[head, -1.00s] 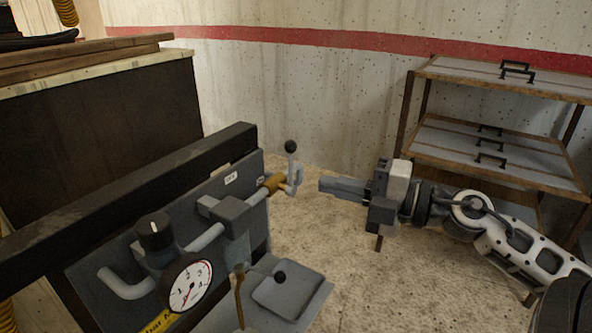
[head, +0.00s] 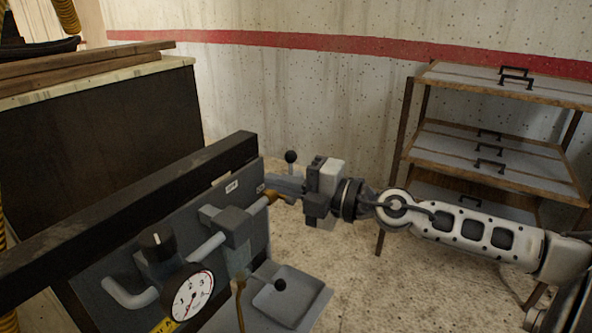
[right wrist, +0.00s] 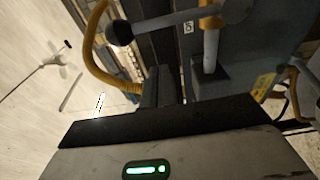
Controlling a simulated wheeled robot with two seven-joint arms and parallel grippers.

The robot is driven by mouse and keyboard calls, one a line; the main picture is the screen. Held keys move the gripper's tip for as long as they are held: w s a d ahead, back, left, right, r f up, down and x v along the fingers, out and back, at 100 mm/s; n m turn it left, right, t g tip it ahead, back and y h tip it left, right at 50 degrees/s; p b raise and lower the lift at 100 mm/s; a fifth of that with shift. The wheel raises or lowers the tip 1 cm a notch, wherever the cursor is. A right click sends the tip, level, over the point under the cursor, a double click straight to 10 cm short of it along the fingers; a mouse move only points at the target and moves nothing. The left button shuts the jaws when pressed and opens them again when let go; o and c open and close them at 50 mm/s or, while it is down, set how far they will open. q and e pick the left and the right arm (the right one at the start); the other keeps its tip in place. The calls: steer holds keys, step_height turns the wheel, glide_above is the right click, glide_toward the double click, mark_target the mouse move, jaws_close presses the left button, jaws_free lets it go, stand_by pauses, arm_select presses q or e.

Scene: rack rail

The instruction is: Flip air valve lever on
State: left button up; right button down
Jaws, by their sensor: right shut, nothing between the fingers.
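The air valve lever ends in a black ball knob (head: 291,157) and stands up beside the brass valve body (head: 272,197), at the right end of the grey pipe on the panel. My right gripper (head: 285,185) is shut and empty, its fingers right at the lever below the knob. They hide most of the lever's stem, and I cannot tell whether they touch it. In the right wrist view the knob (right wrist: 119,33) and its grey arm (right wrist: 165,21) lie just beyond the fingers (right wrist: 163,88). My left gripper is not in view.
The dark panel (head: 130,270) carries a black regulator knob (head: 155,243) and a round gauge (head: 190,297). A shelf rack (head: 500,150) stands at the right. Floor is clear between rack and panel.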

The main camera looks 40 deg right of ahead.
steer(key=d+b, duration=0.1)
steer(key=d, duration=0.1)
steer(key=d+b, duration=0.1)
steer(key=shift+w+d, duration=0.4)
steer(key=shift+w+r, duration=0.1)
